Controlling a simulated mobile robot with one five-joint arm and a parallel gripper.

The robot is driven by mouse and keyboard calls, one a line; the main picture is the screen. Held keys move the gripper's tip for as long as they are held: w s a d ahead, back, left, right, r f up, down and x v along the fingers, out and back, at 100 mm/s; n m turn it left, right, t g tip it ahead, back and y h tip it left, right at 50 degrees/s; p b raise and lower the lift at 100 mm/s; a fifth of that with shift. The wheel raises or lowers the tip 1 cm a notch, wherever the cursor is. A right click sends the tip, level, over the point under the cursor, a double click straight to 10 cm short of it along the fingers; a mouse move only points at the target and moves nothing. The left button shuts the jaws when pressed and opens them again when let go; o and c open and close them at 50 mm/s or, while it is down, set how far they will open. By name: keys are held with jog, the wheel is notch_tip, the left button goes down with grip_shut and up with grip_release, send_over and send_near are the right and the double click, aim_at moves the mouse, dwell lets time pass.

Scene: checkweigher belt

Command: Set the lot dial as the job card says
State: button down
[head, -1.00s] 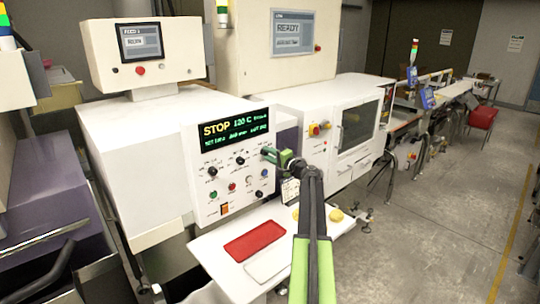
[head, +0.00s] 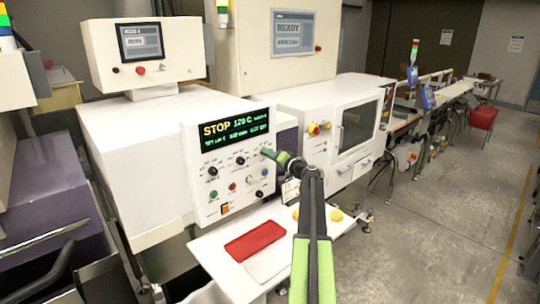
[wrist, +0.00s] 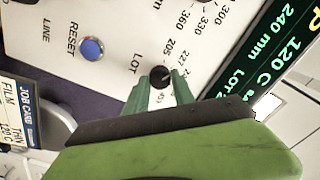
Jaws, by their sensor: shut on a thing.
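The lot dial (wrist: 160,77) is a small black knob under the label LOT in the wrist view, with numbers such as 205 and 227 around it. My gripper (wrist: 160,90) has its green fingers on both sides of the knob and is shut on it. In the head view my gripper (head: 268,153) is at the right edge of the white control panel (head: 205,205) and hides the dial. The job card (wrist: 20,108) is partly in view at the left of the wrist view; FILM and 120 C are legible. The pointer's exact setting is hard to read.
The panel's display (head: 235,128) reads STOP 120 C; its lot figure is too small to read surely. A blue RESET button (wrist: 92,48) is near the dial. Other black knobs (head: 212,171) are left of my gripper. A red tray (head: 254,241) lies on the shelf below.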

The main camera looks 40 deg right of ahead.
dwell(0.3)
jog(key=c, duration=1.1)
grip_release()
jog(key=shift+o, duration=0.2)
jog(key=shift+s, duration=0.1)
jog(key=s+a, duration=0.1)
jog(key=s, duration=1.6)
jog(key=shift+a, duration=0.15)
jog(key=shift+s, duration=0.1)
